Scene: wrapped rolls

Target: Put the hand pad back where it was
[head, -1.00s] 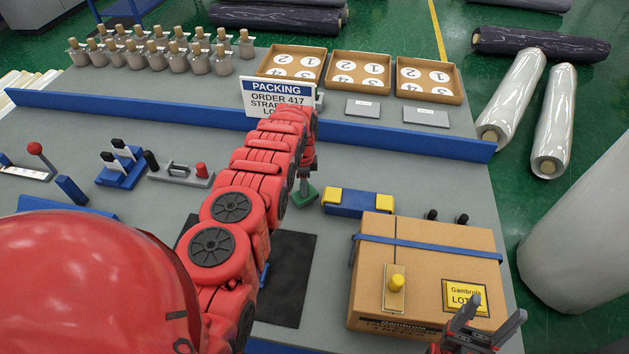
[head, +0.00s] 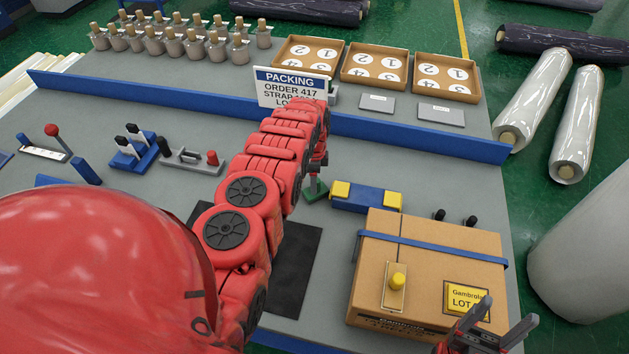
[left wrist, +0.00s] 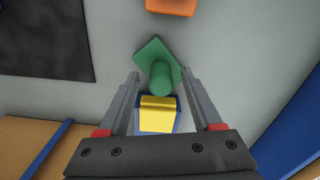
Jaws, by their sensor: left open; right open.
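A green pad with a round upright grip (left wrist: 163,78) stands on the grey table. In the head view the green pad (head: 314,191) is partly hidden behind my left wrist. My left gripper (left wrist: 161,73) is open, pointing down over it, with one finger on each side of the green grip. I cannot tell whether the fingers touch it. A blue block with yellow ends (head: 366,198) lies just beside the green pad; one yellow end (left wrist: 158,115) shows between my fingers in the left wrist view. My right gripper (head: 507,315) is open and empty at the near edge of the cardboard box.
The strapped cardboard box (head: 428,260) carries a plate with a yellow knob (head: 397,283). A black mat (head: 297,265) lies left of it, partly under my arm. A packing sign (head: 291,88) stands at the blue rail (head: 400,138). Clamps and levers (head: 135,150) are at left.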

